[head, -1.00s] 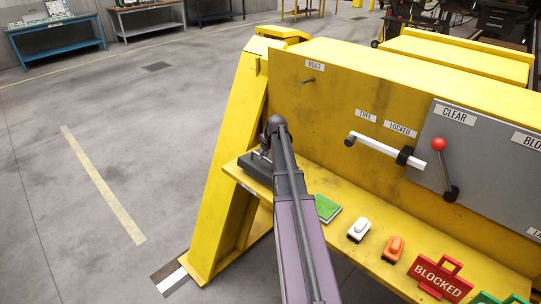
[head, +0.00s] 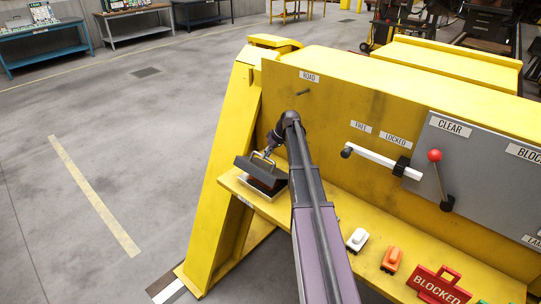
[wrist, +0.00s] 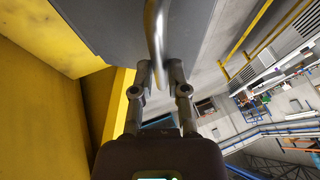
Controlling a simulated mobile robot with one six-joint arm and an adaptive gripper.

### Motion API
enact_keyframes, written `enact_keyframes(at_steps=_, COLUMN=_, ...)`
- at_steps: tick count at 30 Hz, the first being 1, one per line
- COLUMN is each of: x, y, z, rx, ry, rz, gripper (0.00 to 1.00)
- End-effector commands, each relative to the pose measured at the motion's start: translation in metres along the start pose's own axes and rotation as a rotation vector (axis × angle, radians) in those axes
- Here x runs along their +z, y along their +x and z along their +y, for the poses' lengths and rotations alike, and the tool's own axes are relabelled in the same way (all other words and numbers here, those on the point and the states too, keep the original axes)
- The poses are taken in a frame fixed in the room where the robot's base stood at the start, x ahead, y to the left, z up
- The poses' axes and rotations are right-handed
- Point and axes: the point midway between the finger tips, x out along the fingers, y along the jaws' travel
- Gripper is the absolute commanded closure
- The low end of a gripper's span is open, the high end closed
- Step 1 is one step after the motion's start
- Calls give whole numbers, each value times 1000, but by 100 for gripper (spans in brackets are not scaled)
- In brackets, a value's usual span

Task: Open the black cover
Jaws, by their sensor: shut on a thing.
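The black cover (head: 261,171) belongs to a small box at the left end of the yellow ledge. It is tilted up, with a dark reddish-brown inside (head: 258,184) showing beneath it. A thin metal handle (head: 262,156) stands on the cover. My gripper (head: 269,151) is shut on this handle. In the wrist view, the curved shiny handle (wrist: 155,32) runs between the two fingers of my gripper (wrist: 159,77), and the cover's grey surface (wrist: 105,28) is beyond. My arm hides part of the ledge right of the box.
The yellow ledge (head: 330,215) carries a white toy car (head: 357,240), an orange one (head: 391,260) and a red BLOCKED sign (head: 438,286). A white bar (head: 383,162) and a red-knobbed lever (head: 440,180) are on the upright panel. Open floor lies left.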

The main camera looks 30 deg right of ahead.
Motion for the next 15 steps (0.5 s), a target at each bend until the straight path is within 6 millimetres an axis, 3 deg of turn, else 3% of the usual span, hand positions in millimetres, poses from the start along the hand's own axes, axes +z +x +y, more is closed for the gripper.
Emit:
enact_keyframes(at_steps=7, x=-12, y=-8, z=9, rx=7, ry=-9, rz=-5, gripper=100)
enact_keyframes(at_steps=15, x=-24, y=-22, z=33, rx=4, ry=-15, rz=-9, gripper=100)
